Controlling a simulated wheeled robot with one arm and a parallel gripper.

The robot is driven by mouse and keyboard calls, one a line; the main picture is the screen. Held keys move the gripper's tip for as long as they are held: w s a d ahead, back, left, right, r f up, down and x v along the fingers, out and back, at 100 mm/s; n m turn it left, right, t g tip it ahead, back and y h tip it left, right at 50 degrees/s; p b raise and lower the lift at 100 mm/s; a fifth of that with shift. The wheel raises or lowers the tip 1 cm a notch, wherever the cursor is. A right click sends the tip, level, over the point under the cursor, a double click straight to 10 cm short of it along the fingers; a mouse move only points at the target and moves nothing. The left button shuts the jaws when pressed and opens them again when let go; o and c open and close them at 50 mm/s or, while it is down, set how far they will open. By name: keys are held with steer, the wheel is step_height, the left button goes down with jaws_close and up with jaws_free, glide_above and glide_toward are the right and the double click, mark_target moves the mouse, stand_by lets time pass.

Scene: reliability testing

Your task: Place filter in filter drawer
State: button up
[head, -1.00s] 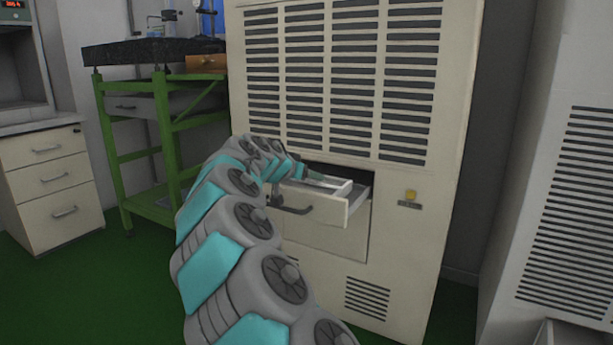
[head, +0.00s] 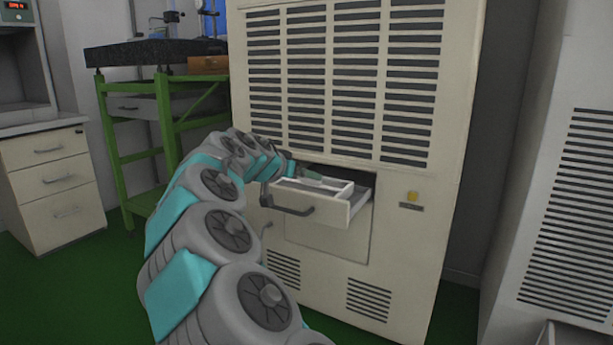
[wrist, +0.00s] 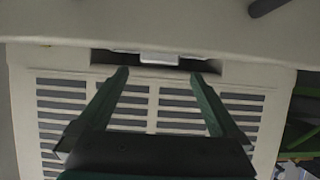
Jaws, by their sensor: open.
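The filter drawer (head: 335,213) is pulled out of the beige cabinet, with its dark handle (head: 293,210) on the front. A white-rimmed, grey rectangular piece, apparently the filter (head: 347,188), lies inside the drawer; part of it is hidden by my gripper, and I cannot tell whether it is fully seated. My gripper (head: 313,176) is at the drawer's left rear, just above it. In the wrist view my gripper (wrist: 158,80) is open, with its two green fingers spread wide and nothing between them. A small white piece (wrist: 158,59) shows in the dark opening beyond the fingertips.
The slatted cabinet front (head: 345,80) rises right behind the drawer. A green-framed table (head: 165,130) and a white drawer unit (head: 55,185) stand to the left. The green floor is clear in front.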

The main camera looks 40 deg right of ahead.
steer(key=v, duration=0.7)
steer(key=shift+a, duration=0.1)
